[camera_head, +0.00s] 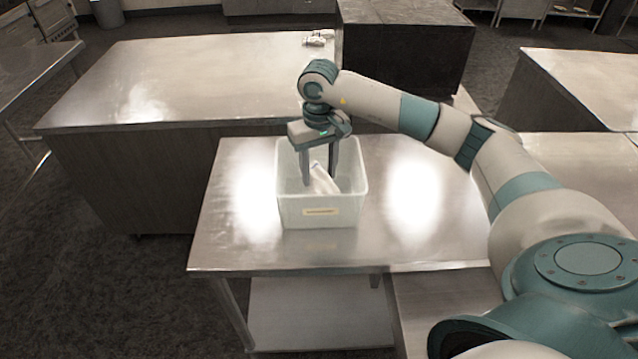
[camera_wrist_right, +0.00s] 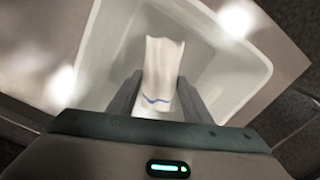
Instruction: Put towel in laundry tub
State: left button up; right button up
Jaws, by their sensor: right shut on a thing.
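The laundry tub (camera_head: 319,212) is a pale, open-topped rectangular bin with a small label on its front, standing on a steel table. My right gripper (camera_head: 320,180) reaches down from above into the tub's opening. It is shut on the white towel (camera_head: 323,180), which hangs between the fingers within the tub's walls. In the right wrist view the towel (camera_wrist_right: 163,72) shows a thin blue stripe between the two dark fingers, with the tub's inside (camera_wrist_right: 215,65) around it. I cannot tell whether the towel touches the tub's floor. My left gripper is not in view.
The steel table (camera_head: 420,220) has free room on both sides of the tub. A larger steel counter (camera_head: 190,80) stands behind to the left, with a small crumpled white thing (camera_head: 318,38) at its far edge. A dark block-like counter (camera_head: 405,45) stands at the back.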

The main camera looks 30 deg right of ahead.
jog(key=shift+f, duration=0.65)
jog(key=shift+f, duration=0.1)
jog(key=shift+f+p, duration=0.25)
jog(key=shift+p, duration=0.15)
notch_tip(320, 180, down, 3)
jog(key=shift+r+p, duration=0.1)
jog(key=shift+p, duration=0.6)
jog(key=shift+f, duration=0.3)
